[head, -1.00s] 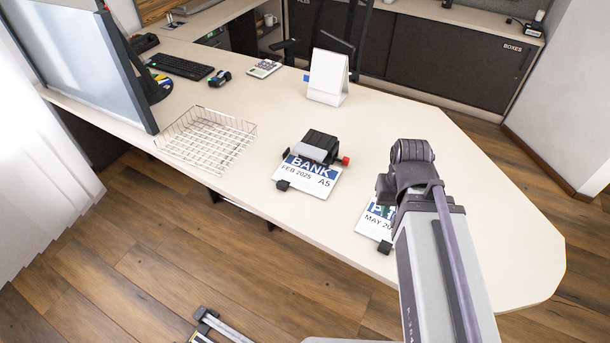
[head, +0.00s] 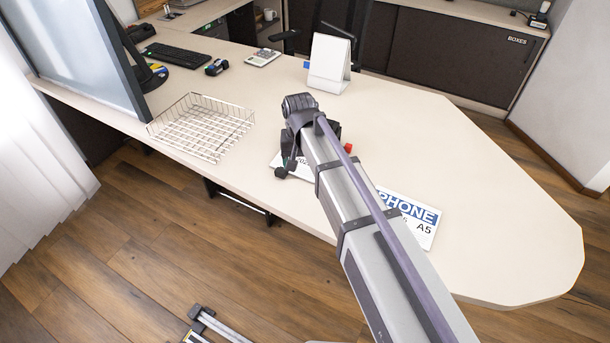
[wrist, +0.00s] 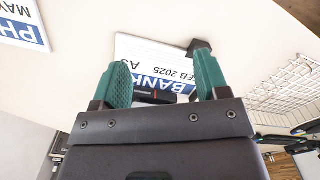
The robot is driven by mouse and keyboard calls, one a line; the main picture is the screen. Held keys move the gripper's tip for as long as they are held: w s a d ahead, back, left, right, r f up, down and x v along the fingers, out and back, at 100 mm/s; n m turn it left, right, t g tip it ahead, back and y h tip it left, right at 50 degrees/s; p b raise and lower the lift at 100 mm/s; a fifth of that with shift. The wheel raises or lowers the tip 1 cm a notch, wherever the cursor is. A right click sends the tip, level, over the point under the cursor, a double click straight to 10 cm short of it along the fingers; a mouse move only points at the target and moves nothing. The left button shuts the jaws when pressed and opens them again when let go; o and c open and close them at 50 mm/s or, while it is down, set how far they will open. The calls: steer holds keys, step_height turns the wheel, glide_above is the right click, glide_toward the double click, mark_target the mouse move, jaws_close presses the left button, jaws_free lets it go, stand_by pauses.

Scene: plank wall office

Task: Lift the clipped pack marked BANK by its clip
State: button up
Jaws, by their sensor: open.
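The BANK pack (wrist: 150,56) is a white sheet with a blue band, seen upside down in the wrist view. My gripper (wrist: 160,80) has two green fingers standing apart, one on each side of the clip in the picture, with nothing held. Its height above the clip is hard to judge. In the head view the fingers are not clear.
The PHONE pack (head: 418,222) lies to the right, partly under my arm in the head view. A wire tray (head: 200,125) stands to the left. A white tent calendar (head: 328,65) is behind. The right end of the desk (head: 510,220) is clear.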

mark_target(280, 172)
steer(key=w+a+m, duration=0.6)
steer(key=w+a, duration=0.1)
steer(key=f+b, duration=0.1)
steer(key=f, duration=0.1)
steer(key=f+b, duration=0.4)
steer(key=f, duration=0.1)
steer(key=shift+s+a, duration=0.15)
steer(key=shift+s, duration=0.1)
step_height(280, 172, down, 5)
steer(key=b, duration=0.5)
steer(key=shift+s+b, duration=0.15)
steer(key=shift+b, duration=0.15)
steer(key=shift+r+n, duration=0.2)
steer(key=shift+n, duration=0.1)
steer(key=shift+c, duration=0.2)
jaws_close()
steer(key=shift+p, duration=0.3)
